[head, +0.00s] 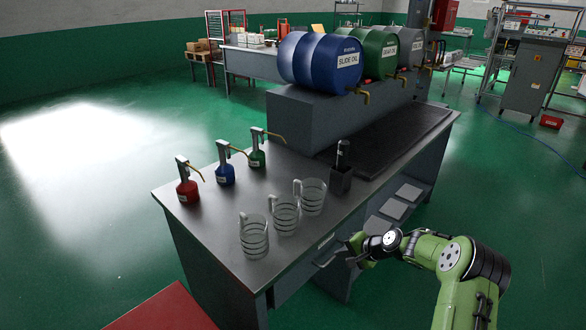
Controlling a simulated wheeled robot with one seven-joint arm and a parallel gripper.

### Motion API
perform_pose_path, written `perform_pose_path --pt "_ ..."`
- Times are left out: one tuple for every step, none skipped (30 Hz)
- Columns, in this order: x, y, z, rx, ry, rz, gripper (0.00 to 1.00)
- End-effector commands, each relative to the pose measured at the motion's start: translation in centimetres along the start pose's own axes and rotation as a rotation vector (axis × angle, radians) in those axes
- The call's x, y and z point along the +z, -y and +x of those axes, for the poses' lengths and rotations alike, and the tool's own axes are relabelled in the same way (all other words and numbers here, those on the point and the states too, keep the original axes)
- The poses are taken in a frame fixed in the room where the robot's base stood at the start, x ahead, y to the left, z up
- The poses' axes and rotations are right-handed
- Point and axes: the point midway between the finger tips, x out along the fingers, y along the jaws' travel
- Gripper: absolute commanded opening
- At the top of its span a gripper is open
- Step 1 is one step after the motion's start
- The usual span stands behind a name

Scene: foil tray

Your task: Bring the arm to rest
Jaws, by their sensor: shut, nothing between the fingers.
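My green and black arm (437,252) reaches in from the lower right. My gripper (352,250) is at its end, close to the front side of the grey workbench (212,218), below the level of the bench top. It appears shut and empty. It is small and dark here, and I cannot tell whether it touches the bench front or a handle there.
Three clear measuring jugs (284,214) stand near the bench's front edge, with red, blue and green oil cans (225,174) behind. A dark holder (341,179) stands right of the jugs. Drums (322,60) lie on a raised block. A red surface (165,310) is lower left. Green floor lies open at right.

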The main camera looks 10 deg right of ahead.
Motion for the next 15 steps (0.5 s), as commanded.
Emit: perform_pose_path --pt "0.5 1.1 -0.8 0.013 0.003 -0.034 0.00" --pt "1.0 2.0 -1.4 0.029 0.006 -0.064 0.00" --pt "2.0 3.3 -2.6 0.060 0.013 -0.117 0.00" --pt "2.9 4.5 -3.7 0.087 0.017 -0.164 0.00" --pt "3.9 5.6 -5.0 0.118 0.022 -0.214 0.00" --pt "5.4 7.1 -6.8 0.161 0.026 -0.282 0.00" --pt "6.5 8.1 -8.2 0.194 0.029 -0.332 0.00" --pt "7.7 9.0 -9.7 0.226 0.030 -0.379 0.00" --pt "9.2 10.1 -11.7 0.267 0.029 -0.441 0.00" --pt "10.4 10.9 -13.3 0.297 0.026 -0.486 0.00" --pt "11.6 11.5 -15.0 0.326 0.023 -0.528 0.00" --pt "13.3 12.3 -17.2 0.362 0.016 -0.582 0.00" --pt "14.5 12.8 -18.9 0.387 0.010 -0.621 0.00" --pt "15.8 13.2 -20.6 0.411 0.004 -0.657 0.00" --pt "17.4 13.6 -22.9 0.440 -0.006 -0.701 0.00"
